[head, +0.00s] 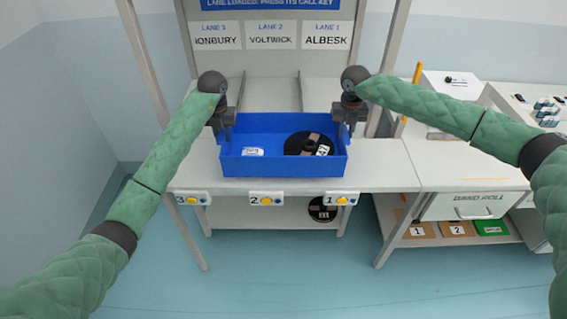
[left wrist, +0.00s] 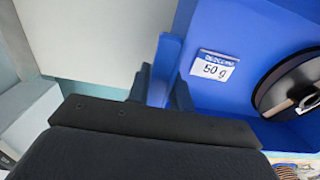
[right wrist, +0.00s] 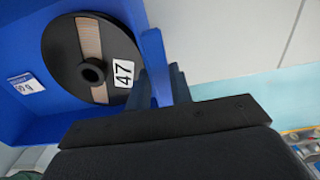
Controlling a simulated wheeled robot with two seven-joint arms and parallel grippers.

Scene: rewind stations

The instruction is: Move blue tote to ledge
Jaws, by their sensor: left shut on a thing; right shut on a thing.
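The blue tote (head: 283,166) is at the table's middle, in front of the lanes; I cannot tell whether it touches the tabletop. Inside it are a black reel (head: 304,144) with a 47 label and a white packet marked 50 g (head: 252,152). My left gripper (head: 222,132) is shut on the tote's left wall, which also shows in the left wrist view (left wrist: 168,62). My right gripper (head: 345,126) is shut on the right wall, which also shows in the right wrist view (right wrist: 150,50). The ledge cannot be singled out with certainty.
The table (head: 385,172) has lane signs at the back and numbered yellow buttons (head: 266,200) along its front edge. A lower shelf (head: 270,217) holds another reel (head: 322,209). A side bench with a BAND ROLL drawer (head: 480,205) stands at right. Tabletop right of the tote is clear.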

